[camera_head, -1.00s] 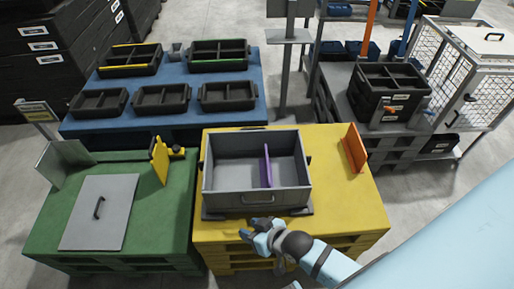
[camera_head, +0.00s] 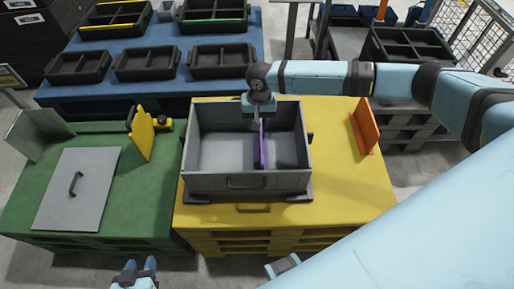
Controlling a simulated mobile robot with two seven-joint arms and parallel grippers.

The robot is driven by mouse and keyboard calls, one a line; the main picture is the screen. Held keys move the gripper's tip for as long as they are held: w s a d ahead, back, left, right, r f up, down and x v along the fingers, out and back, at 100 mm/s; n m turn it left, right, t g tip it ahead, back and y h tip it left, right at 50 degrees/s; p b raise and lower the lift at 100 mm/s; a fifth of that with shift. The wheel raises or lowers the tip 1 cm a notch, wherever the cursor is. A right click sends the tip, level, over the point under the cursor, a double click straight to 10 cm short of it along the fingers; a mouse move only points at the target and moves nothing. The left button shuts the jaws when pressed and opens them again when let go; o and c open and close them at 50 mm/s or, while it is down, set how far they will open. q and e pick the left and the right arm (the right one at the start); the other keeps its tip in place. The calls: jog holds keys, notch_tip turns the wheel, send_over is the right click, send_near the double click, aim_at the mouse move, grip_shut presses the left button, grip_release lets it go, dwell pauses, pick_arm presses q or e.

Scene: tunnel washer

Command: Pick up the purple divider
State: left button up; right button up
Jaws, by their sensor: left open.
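The purple divider (camera_head: 262,148) stands upright inside the grey open box (camera_head: 218,184), right of the box's middle. The box sits on the yellow pallet (camera_head: 345,217). My right arm comes in from the right and reaches over the box's back. Its gripper (camera_head: 257,126) points down at the divider's top rear end, very close to it. Its fingers are small and partly hidden, so I cannot tell whether they grip the divider. My left gripper (camera_head: 136,270) is at the bottom edge, open and empty, in front of the green pallet and away from the box.
An orange divider (camera_head: 362,127) stands on the yellow pallet's right side. The green pallet (camera_head: 126,183) holds a grey lid (camera_head: 80,186) and a yellow upright plate (camera_head: 141,137). A blue table (camera_head: 122,86) behind carries several black trays.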

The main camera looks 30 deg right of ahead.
aim_at(261, 139)
jog(key=shift+m, duration=0.4)
jog(key=f, duration=0.2)
jog(key=d+f, duration=0.1)
jog(key=f, duration=0.1)
jog(key=d+f, duration=0.1)
jog(key=f, duration=0.1)
jog(key=shift+w+f+b, duration=0.15)
jog(key=shift+f+b, duration=0.15)
jog(key=shift+b, duration=0.1)
jog(key=shift+s+a+f+b, duration=0.1)
jog(key=shift+f+b, duration=0.05)
jog(key=shift+f, duration=1.4)
jog(key=shift+s+a+f+b, duration=0.1)
jog(key=shift+f+b, duration=0.05)
jog(key=shift+f, duration=1.4)
grip_shut()
